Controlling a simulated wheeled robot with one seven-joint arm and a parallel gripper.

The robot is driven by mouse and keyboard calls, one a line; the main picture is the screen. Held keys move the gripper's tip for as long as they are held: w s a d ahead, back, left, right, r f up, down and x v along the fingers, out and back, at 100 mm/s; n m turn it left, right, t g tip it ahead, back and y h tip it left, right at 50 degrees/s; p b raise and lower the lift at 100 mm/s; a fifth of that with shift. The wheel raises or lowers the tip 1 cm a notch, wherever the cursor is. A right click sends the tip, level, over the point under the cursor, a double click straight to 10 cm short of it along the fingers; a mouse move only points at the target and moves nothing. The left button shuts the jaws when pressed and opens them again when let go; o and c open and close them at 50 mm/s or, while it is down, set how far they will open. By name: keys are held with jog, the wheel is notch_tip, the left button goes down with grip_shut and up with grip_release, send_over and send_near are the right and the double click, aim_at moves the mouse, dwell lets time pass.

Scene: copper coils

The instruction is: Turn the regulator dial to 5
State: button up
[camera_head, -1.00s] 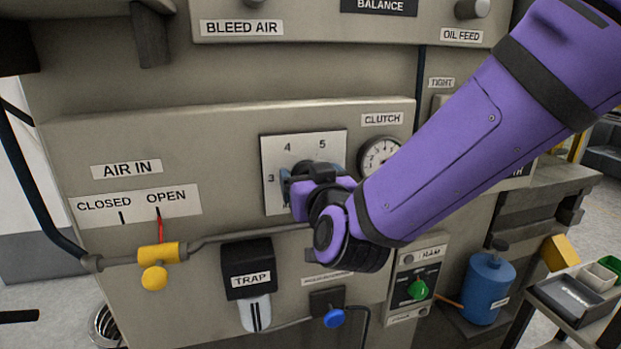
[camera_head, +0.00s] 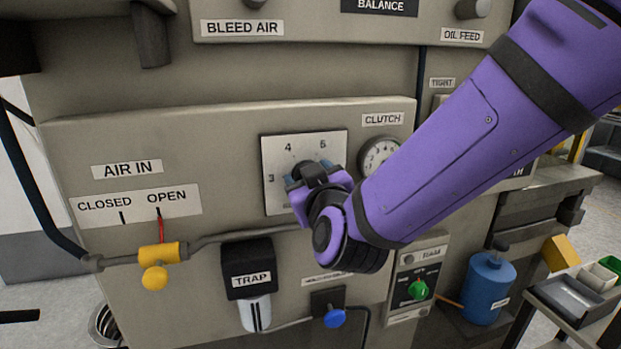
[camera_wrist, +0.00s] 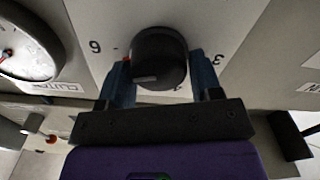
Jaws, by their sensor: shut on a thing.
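The regulator dial is a dark round knob (camera_wrist: 160,58) on a pale plate (camera_head: 275,150) with numbers around it. In the head view, 3 is at left and 4 and 5 are along the top; my gripper covers the lower right of the plate. My gripper (camera_head: 308,178) is at the knob, its blue fingers (camera_wrist: 162,78) shut on either side of it. The wrist view is turned roughly upside down. A red mark shows at the knob's left edge there, and a pale bar on its face. I cannot tell exactly which number the dial points to.
A round gauge (camera_head: 378,156) under the CLUTCH label is close right of the plate. The yellow AIR IN valve (camera_head: 157,254), the TRAP unit (camera_head: 247,270) and a blue knob (camera_head: 334,318) are lower down. A switch box (camera_head: 415,284) with a green knob is at lower right.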

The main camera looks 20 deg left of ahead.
jog(key=shift+s+a+f+n, duration=0.1)
jog(key=shift+n, duration=1.95)
jog(key=shift+a+f+n, duration=0.1)
jog(key=shift+n, duration=1.95)
jog(key=o, duration=0.9)
jog(key=v, duration=1.1)
jog(key=shift+d, duration=0.1)
jog(key=shift+w, duration=0.2)
